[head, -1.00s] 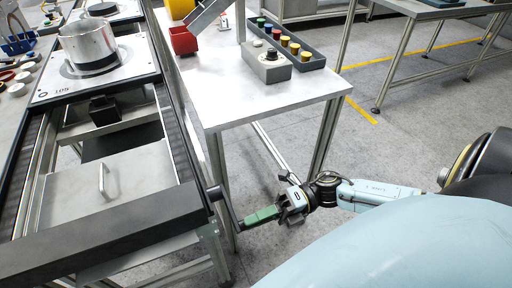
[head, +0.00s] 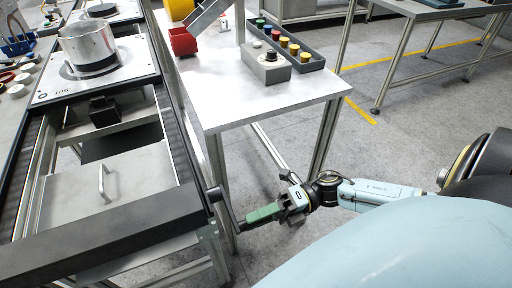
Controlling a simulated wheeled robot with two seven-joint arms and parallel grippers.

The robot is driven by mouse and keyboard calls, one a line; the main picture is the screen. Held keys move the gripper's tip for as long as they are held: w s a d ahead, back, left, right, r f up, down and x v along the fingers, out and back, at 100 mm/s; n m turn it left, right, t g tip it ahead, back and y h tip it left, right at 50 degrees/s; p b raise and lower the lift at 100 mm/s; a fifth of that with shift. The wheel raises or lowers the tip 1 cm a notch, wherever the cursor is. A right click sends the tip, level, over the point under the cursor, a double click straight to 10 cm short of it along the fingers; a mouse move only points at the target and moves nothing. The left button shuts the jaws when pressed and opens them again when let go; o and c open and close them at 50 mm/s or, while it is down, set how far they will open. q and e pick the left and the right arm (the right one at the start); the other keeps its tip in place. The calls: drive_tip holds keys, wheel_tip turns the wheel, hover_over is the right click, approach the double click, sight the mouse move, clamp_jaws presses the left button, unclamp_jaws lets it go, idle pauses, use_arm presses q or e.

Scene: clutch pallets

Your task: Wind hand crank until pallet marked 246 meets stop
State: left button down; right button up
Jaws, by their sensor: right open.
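The hand crank (head: 224,207) sits at the near right corner of the conveyor, with a green handle (head: 264,213) pointing right. My right gripper (head: 287,209) is open at the outer end of this handle, its jaws beside or around it; I cannot tell if they touch. A pale pallet (head: 129,72) bearing a metal pot (head: 87,45) lies on the conveyor; its small number is too unclear to read surely. Another pallet (head: 124,14) is farther back. I see no pallet clearly marked 246. A dark block (head: 105,110) sits between the rails, before the nearer pallet. My left gripper is out of view.
A white side table (head: 235,103) stands right of the conveyor, carrying a grey button box (head: 267,64), a tray (head: 310,59) of coloured pieces and a red bin (head: 184,42). A dark end beam (head: 110,226) closes the conveyor's near end. Floor to the right is open.

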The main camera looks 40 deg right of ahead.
drive_tip(key=v, duration=1.3)
drive_tip(key=shift+w, duration=0.1)
drive_tip(key=w+d+f+m+t+h, duration=0.1)
drive_tip(key=d+f+m+t+h, duration=0.3)
drive_tip(key=f+m+h, duration=0.5)
drive_tip(key=w+d+f+m+t+h, duration=0.2)
drive_tip(key=d+f+m+t+h, duration=0.25)
drive_tip(key=f+m, duration=0.85)
drive_tip(key=s+a+f+m+g+h, duration=0.3)
drive_tip(key=s+f+m+g+h, duration=0.3)
drive_tip(key=s+f, duration=0.8)
drive_tip(key=s+a+f+m+g+y, duration=0.1)
drive_tip(key=s+a+f+m+g, duration=0.3)
drive_tip(key=s, duration=0.5)
drive_tip(key=a+f+g, duration=0.2)
drive_tip(key=a+f, duration=0.1)
drive_tip(key=shift+s+f+m, duration=0.25)
drive_tip(key=shift+s+m, duration=0.15)
